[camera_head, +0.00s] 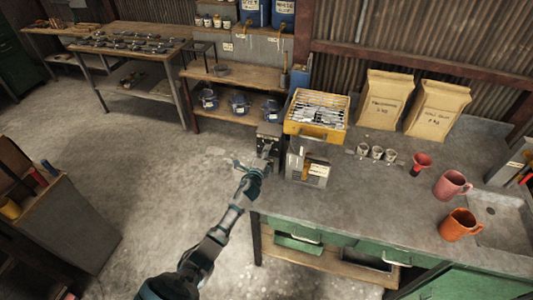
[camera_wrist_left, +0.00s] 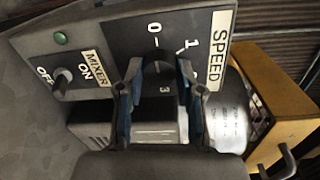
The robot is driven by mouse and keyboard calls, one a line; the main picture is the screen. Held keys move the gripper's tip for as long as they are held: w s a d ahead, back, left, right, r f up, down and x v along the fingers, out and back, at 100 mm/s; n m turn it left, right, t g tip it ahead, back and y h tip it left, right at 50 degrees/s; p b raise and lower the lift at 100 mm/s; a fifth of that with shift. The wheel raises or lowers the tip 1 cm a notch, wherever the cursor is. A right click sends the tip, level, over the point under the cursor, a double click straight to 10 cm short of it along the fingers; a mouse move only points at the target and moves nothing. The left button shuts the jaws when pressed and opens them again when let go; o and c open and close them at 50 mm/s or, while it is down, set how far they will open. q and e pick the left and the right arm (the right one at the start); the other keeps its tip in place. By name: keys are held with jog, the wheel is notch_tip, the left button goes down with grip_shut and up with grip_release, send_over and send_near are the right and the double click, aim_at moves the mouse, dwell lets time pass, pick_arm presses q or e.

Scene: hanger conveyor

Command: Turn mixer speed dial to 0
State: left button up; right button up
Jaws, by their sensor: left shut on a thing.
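The mixer control panel (camera_wrist_left: 95,40) fills the upper part of the left wrist view. It has a SPEED dial (camera_wrist_left: 158,72) with 0, 1 and 3 visible around it. In the head view the panel (camera_head: 268,132) is a small dark box at the bench's left end. My left gripper (camera_wrist_left: 158,82) is shut on the dial, one finger on each side. The fingers hide part of the dial and scale, so I cannot tell where its pointer stands. In the head view my left gripper (camera_head: 261,166) reaches the panel from the front. My right gripper is not in view.
An OFF/ON mixer switch (camera_wrist_left: 62,82) and a green lamp (camera_wrist_left: 60,38) are on the same panel. A yellow machine (camera_head: 318,116) stands just right of it. Cups, mugs and two paper bags (camera_head: 384,98) occupy the bench (camera_head: 340,205).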

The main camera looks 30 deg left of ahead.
pick_arm(q)
jog(key=o, duration=1)
jog(key=shift+a+f, duration=0.1)
jog(key=shift+f, duration=0.05)
jog(key=shift+c, duration=0.2)
jog(key=shift+o, duration=1)
jog(key=shift+s+a, duration=0.1)
jog(key=v, duration=1.2)
